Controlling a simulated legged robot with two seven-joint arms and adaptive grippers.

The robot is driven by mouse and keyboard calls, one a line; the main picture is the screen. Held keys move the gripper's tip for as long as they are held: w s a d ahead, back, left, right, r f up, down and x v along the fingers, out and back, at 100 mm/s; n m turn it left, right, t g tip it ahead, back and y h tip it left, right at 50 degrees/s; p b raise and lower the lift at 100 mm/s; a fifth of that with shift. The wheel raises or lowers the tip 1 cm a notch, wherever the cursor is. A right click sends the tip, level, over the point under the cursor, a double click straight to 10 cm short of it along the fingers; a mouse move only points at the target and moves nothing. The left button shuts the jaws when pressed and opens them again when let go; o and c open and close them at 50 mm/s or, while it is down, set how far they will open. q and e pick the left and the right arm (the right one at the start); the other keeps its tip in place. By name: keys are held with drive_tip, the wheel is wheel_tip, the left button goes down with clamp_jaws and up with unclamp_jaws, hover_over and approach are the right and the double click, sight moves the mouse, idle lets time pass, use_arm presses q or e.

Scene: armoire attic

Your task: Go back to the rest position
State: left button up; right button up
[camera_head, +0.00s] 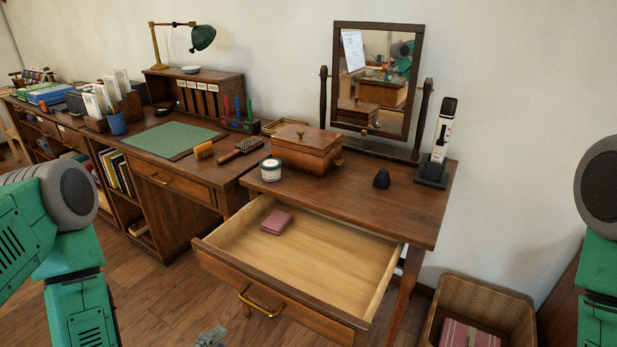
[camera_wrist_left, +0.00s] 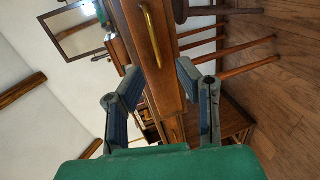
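My left gripper (camera_wrist_left: 158,76) is open and empty in the left wrist view, its two fingers spread apart. The brass handle (camera_wrist_left: 151,36) of the pulled-out drawer shows beyond the fingers, apart from them. In the head view only a grey tip of a gripper (camera_head: 212,338) shows at the bottom edge, below the drawer front. My left arm stands at the left of the head view and my right arm at the right edge. My right gripper is out of view. The open drawer (camera_head: 345,248) holds a folded pink item (camera_head: 277,222).
The dressing table (camera_head: 400,205) carries a wooden box (camera_head: 307,155), a white jar (camera_head: 270,170), a small dark object (camera_head: 381,179), a mirror (camera_head: 375,80) and a device on a stand (camera_head: 440,145). A wicker basket (camera_head: 490,292) stands on the floor at right. A desk (camera_head: 165,160) adjoins at left.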

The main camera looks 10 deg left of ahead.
use_arm(q)
drive_tip(key=s+d+f+m+g+y, duration=0.1)
drive_tip(key=s+f+m+g+y, duration=0.1)
drive_tip(key=s+f+m+g, duration=0.65)
drive_tip(key=s+a+m+g+y, duration=0.3)
drive_tip(key=s+a+m+g, duration=0.2)
drive_tip(key=s, duration=0.3)
drive_tip(key=shift+s+a+f+m, duration=0.2)
drive_tip(key=shift+s+f+m, duration=0.15)
drive_tip(key=shift+m, duration=0.1)
